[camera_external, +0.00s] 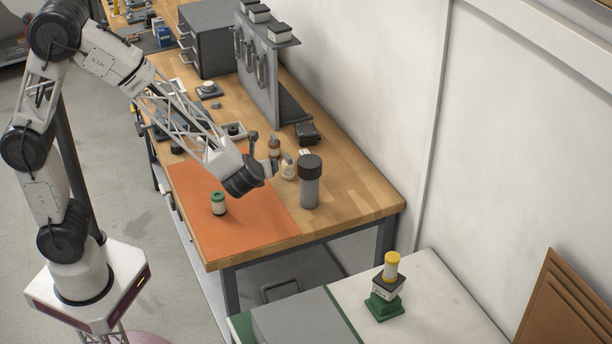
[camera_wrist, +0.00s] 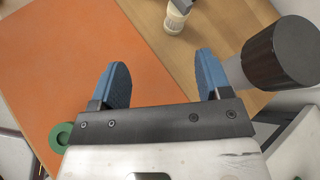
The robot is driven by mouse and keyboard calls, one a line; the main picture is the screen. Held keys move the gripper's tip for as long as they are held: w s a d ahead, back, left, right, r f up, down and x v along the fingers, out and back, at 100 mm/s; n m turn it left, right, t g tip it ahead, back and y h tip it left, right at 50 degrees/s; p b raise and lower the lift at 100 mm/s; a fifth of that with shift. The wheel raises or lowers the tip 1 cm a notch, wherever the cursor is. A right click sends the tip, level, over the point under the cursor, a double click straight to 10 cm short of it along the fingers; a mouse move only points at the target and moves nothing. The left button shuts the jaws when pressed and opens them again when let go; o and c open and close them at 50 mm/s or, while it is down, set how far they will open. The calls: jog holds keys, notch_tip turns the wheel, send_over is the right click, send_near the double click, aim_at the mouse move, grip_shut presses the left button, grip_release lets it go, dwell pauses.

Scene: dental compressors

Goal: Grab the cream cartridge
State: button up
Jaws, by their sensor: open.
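My gripper (camera_external: 270,168) is above the mat's right edge, to the right of and higher than the cartridge. Its two blue-padded fingers (camera_wrist: 163,65) are apart, with nothing between them. A cream bottle (camera_external: 289,166) stands just off the mat; it also shows beyond the fingers in the wrist view (camera_wrist: 174,20).
A tall grey cylinder with a dark cap (camera_external: 310,190) stands right of my gripper, close to the right finger in the wrist view (camera_wrist: 285,52). A yellow-topped filter (camera_external: 392,265) sits on a green stand. The mat's front is clear.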

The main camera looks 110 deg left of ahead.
aim_at(286, 167)
jog(key=a+f+m, duration=0.1)
jog(key=a+f, duration=0.1)
jog(key=w+a+f+m, duration=0.1)
jog(key=a+f+m, duration=0.1)
jog(key=a, duration=0.1)
jog(key=w+a+f+m+t+y, duration=0.1)
jog(key=a+f, duration=0.1)
jog(key=a, duration=0.1)
jog(key=shift+w+a+f+m, duration=0.1)
jog(key=shift+f+m, duration=0.2)
jog(key=shift+a, duration=0.1)
jog(key=shift+x, duration=1.2)
jog(key=shift+x, duration=2.6)
